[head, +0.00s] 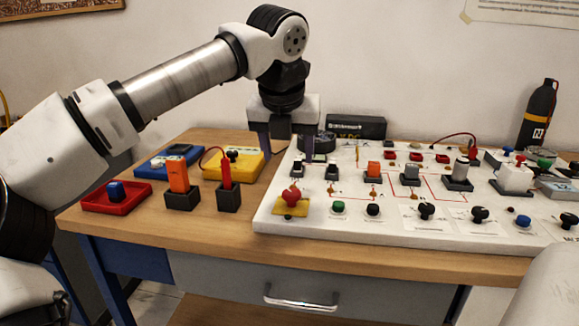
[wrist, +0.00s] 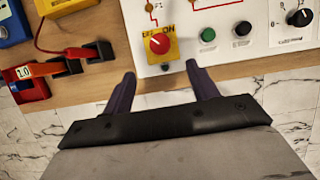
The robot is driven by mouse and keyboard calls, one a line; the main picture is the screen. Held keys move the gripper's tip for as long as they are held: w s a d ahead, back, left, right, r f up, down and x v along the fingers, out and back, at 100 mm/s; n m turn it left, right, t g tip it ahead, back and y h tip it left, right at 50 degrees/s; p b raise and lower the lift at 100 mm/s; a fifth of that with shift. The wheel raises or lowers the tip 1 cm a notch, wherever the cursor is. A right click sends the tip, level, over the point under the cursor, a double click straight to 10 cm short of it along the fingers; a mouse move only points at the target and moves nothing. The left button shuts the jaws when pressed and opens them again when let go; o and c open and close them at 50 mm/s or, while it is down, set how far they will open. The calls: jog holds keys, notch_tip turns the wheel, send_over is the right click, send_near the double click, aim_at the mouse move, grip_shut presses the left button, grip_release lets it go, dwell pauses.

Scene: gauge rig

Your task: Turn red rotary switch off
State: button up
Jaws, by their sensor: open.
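The red rotary switch (head: 292,196) sits on a yellow plate at the front left corner of the white panel (head: 268,218). In the wrist view the red knob (wrist: 159,43) shows on its yellow plate (wrist: 173,56), with partly legible OFF and ON lettering along one edge. A small white mark on the knob lies toward its upper left; its exact setting is hard to read. My gripper (head: 286,155) is open and empty, pointing down. In the wrist view the knob lies just beyond my gripper's fingertips (wrist: 161,70), roughly between them, and apart from them.
A green button (head: 338,207) and black button (head: 372,209) stand right of the switch. A red tray (head: 117,200), orange block (head: 179,178) and red probe (head: 226,168) in holders stand left. The wooden table's front strip (head: 220,230) is clear.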

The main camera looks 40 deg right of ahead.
jog(key=v, duration=0.2)
jog(key=shift+s+r, duration=0.1)
jog(key=shift+r, duration=0.15)
dwell(0.4)
